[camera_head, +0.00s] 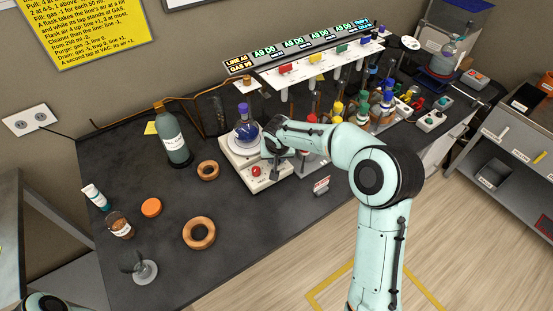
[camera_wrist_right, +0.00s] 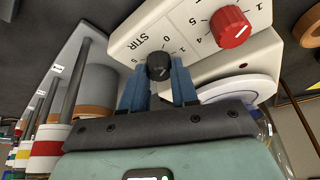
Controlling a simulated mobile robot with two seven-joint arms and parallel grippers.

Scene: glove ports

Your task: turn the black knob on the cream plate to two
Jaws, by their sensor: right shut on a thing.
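The cream plate (camera_head: 262,184) is a stirrer hotplate on the dark bench, with a round-bottomed flask of blue liquid on top. In the right wrist view its cream front (camera_wrist_right: 195,22) carries a STIR label and a number scale around the black knob (camera_wrist_right: 159,67). My right gripper (camera_wrist_right: 158,82) has its blue fingers on either side of the black knob, closed on it. The knob's pointer is too small to read surely. In the head view the gripper (camera_head: 277,152) hides the knob. A red knob (camera_wrist_right: 230,27) sits beside it, also seen in the head view (camera_head: 256,171). My left gripper is out of view.
A large bottle (camera_head: 175,140), two cork rings (camera_head: 199,233) and an orange lid (camera_head: 151,207) stand left of the plate. A rack of coloured valves (camera_head: 318,62) runs behind. A small sign (camera_head: 321,186) stands to the right. The bench front is mostly clear.

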